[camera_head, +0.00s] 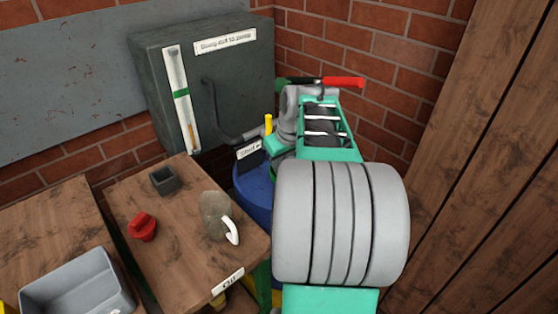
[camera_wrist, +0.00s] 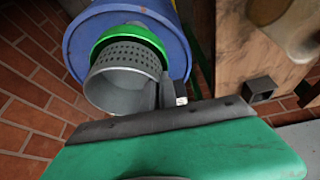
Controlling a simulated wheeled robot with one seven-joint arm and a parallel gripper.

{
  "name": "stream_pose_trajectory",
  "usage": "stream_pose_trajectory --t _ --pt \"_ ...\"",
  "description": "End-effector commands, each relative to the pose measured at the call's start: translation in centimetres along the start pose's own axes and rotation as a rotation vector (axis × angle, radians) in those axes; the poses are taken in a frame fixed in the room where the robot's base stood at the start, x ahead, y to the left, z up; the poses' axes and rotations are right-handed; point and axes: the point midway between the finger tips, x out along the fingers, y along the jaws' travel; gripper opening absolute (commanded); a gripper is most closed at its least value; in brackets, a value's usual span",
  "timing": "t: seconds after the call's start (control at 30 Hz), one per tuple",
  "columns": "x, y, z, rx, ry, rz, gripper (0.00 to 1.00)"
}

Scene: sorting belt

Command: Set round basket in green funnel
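The round basket (camera_wrist: 122,84) is a grey perforated cylinder in the wrist view, in front of the green funnel (camera_wrist: 148,38). The funnel sits at the blue barrel (camera_wrist: 178,45). From this angle I cannot tell whether the basket is inside the funnel or just above it. My gripper (camera_wrist: 166,92) is at the basket's right side and appears shut on its edge; its dark body hides part of the contact. In the head view, my arm covers basket and funnel, and only part of the blue barrel (camera_head: 254,192) shows.
A wooden table (camera_head: 185,270) left of the barrel bears a small dark box (camera_head: 164,180), a red object (camera_head: 142,227) and a mottled lump with a white handle (camera_head: 213,213). A grey bin (camera_head: 75,285) stands further left. Brick walls and a dark cabinet (camera_head: 235,85) are close behind.

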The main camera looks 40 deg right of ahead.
Motion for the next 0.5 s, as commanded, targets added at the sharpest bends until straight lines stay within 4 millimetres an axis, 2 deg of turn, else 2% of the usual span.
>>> stream_pose_trajectory --t 0.5 --pt "1.4 0.0 0.6 0.0 0.0 0.0 0.0"
